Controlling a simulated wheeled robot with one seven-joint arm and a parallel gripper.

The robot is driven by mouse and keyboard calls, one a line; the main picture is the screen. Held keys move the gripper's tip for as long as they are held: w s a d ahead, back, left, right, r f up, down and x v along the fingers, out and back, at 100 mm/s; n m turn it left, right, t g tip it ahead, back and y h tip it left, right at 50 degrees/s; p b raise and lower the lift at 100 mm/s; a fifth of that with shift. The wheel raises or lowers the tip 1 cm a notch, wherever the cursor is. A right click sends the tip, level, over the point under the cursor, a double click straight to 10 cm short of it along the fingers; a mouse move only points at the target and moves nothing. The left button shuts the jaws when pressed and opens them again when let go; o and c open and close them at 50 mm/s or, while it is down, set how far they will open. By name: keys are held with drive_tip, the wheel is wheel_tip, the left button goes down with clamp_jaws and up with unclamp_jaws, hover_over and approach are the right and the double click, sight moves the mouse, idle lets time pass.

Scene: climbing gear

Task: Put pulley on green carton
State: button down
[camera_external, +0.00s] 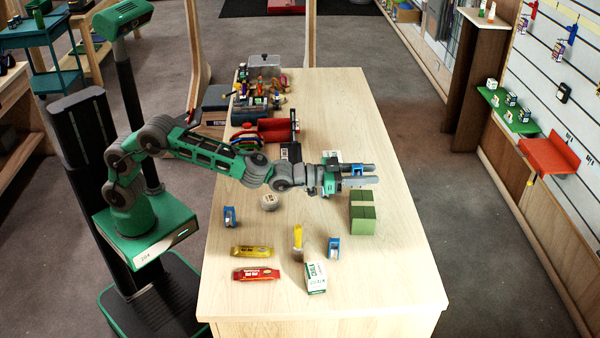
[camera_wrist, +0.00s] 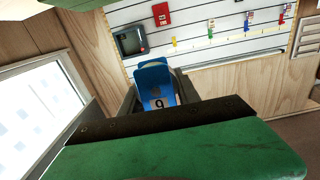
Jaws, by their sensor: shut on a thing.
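My gripper (camera_external: 368,177) is shut on a blue pulley (camera_external: 356,169), held above the table. In the wrist view the blue pulley (camera_wrist: 152,82) shows between the fingers, with a dark "9" mark on its lower part. In the external view my gripper appears just behind and above the carton; the exact height gap is hard to tell. Two more blue pulleys, one at the left (camera_external: 229,217) and one at the front (camera_external: 334,248), stand on the table.
Yellow (camera_external: 252,251) and red (camera_external: 256,274) bar packets, a white-and-green box (camera_external: 316,278), a yellow-topped brush-like item (camera_external: 298,240) and a pale ball (camera_external: 269,202) lie around the front half. Gear crowds the table's back left. The table right of the carton is clear.

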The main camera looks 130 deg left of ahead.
drive_tip(key=f, duration=0.1)
drive_tip(key=w+a+f, duration=0.1)
drive_tip(key=w+f, duration=0.1)
drive_tip(key=shift+w+a+f, duration=0.15)
drive_tip(key=shift+w+a, duration=0.05)
drive_tip(key=shift+a, duration=0.05)
wheel_tip(320, 180, down, 3)
drive_tip(key=shift+r+p, duration=0.1)
drive_tip(key=shift+p, duration=0.2)
drive_tip(key=shift+f, duration=0.35)
drive_tip(key=c, duration=0.9)
unclamp_jaws()
drive_tip(key=shift+r, duration=0.15)
drive_tip(key=shift+r, duration=0.1)
drive_tip(key=b+v, duration=0.2)
drive_tip(key=v, duration=1)
